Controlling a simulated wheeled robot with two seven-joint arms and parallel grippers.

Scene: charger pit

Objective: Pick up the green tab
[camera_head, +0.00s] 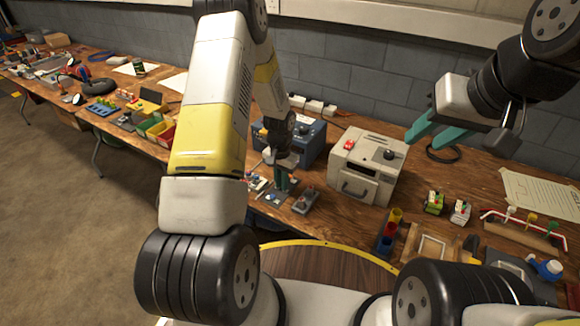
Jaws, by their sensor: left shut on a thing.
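My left gripper (281,184) points down at the workbench, low over a group of small parts in front of the blue box. Its teal fingers are closed together on something small. The green tab does not show clearly, as the fingers hide what is between them and their colour is close to green. My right gripper (428,137) is raised at the upper right, above the bench. Its two teal fingers are apart with nothing between them.
A blue box (308,142) and a beige box (362,165) with a red button stand behind and right of my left gripper. A grey part (306,200) lies just right of it.

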